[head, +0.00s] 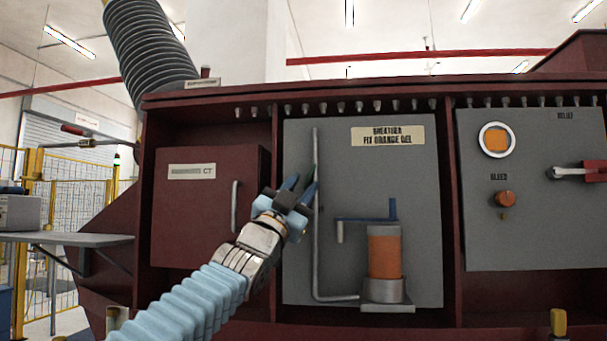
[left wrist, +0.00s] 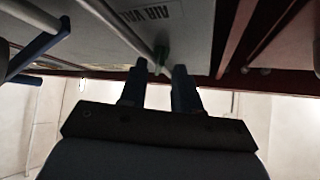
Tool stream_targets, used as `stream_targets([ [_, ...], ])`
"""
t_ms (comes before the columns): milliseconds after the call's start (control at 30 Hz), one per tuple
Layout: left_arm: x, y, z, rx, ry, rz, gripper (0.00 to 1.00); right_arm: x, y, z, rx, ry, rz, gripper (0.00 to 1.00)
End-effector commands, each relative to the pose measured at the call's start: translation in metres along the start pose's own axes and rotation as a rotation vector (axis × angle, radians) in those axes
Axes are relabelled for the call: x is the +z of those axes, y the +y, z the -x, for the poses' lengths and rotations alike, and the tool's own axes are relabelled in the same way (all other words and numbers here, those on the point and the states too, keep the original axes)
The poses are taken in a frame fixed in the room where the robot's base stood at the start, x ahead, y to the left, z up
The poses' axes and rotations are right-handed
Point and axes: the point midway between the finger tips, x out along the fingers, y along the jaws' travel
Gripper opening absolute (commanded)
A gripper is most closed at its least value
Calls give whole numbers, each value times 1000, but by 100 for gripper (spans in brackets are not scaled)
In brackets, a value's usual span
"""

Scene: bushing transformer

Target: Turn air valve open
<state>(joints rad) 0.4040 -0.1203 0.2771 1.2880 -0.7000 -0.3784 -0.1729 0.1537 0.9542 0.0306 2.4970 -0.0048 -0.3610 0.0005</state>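The air valve shows in the left wrist view as a small green piece (left wrist: 162,56) on a thin grey pipe (left wrist: 120,30), beside a label reading "AIR VAL" (left wrist: 157,13). In the head view the same pipe (head: 316,245) runs down the grey breather panel (head: 360,180), and my gripper largely hides the valve. My left gripper (head: 300,186) is at the pipe's left side. In the left wrist view its two blue fingers (left wrist: 161,72) are apart, with the green piece in line with the gap at their tips. I cannot tell whether they touch it. My right gripper is not in view.
An orange breather cylinder (head: 384,255) with a blue bracket (head: 365,219) stands right of the pipe. A dark red CT door (head: 205,225) with a grey handle (head: 235,207) is left. The right panel has an orange bleed knob (head: 505,198) and a red-handled relief lever (head: 580,173).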

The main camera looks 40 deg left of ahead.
Motion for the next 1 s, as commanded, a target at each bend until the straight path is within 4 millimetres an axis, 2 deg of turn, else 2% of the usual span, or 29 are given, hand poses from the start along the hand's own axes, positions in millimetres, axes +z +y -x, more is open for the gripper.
stream_targets([
  [133,0,0,-12,0,-2,1,32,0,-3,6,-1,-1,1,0],
  [433,1,0,-14,0,-1,0,32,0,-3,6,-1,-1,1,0],
  [633,1,0,-14,0,-1,0,1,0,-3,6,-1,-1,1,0],
  [1000,1,1,-13,-5,1,3,0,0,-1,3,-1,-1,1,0],
])
